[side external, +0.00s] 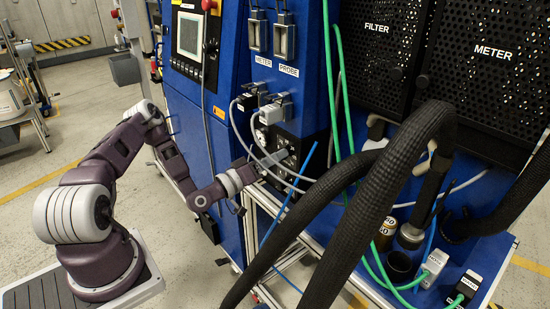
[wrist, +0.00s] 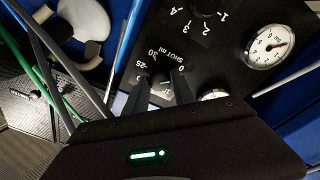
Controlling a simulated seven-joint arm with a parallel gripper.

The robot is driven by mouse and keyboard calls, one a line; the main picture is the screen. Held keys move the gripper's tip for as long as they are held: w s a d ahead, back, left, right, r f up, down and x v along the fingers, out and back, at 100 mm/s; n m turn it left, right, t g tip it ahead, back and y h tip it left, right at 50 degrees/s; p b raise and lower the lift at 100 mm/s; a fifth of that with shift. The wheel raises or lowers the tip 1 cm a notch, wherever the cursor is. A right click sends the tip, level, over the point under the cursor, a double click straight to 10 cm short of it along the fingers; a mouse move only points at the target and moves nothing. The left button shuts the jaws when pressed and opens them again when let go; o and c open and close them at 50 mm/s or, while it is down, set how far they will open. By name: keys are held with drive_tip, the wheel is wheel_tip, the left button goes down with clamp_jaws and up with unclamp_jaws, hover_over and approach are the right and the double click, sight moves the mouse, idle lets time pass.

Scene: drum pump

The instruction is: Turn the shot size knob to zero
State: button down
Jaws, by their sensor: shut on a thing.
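The picture is upside down to that lettering. My gripper (wrist: 161,80) has one dark finger on each side of the knob and is shut on it. The fingers hide most of the knob, and I cannot read its pointer. In the side external view my gripper (side external: 272,160) reaches the black panel (side external: 291,150) on the blue machine; the knob cannot be made out there.
A round white gauge (wrist: 268,46) and another selector (wrist: 203,8) with numbers are on the same panel. Thick black hoses (side external: 385,185) arch in front at the right. Grey cables and a blue tube (side external: 290,198) pass close to my gripper. Green hoses (side external: 338,80) hang nearby.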

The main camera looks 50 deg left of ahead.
drive_tip(key=shift+n, duration=0.6)
drive_tip(key=c, duration=1.1)
unclamp_jaws()
drive_tip(key=shift+o, duration=0.2)
drive_tip(key=s, duration=0.7)
drive_tip(key=shift+f, duration=0.4)
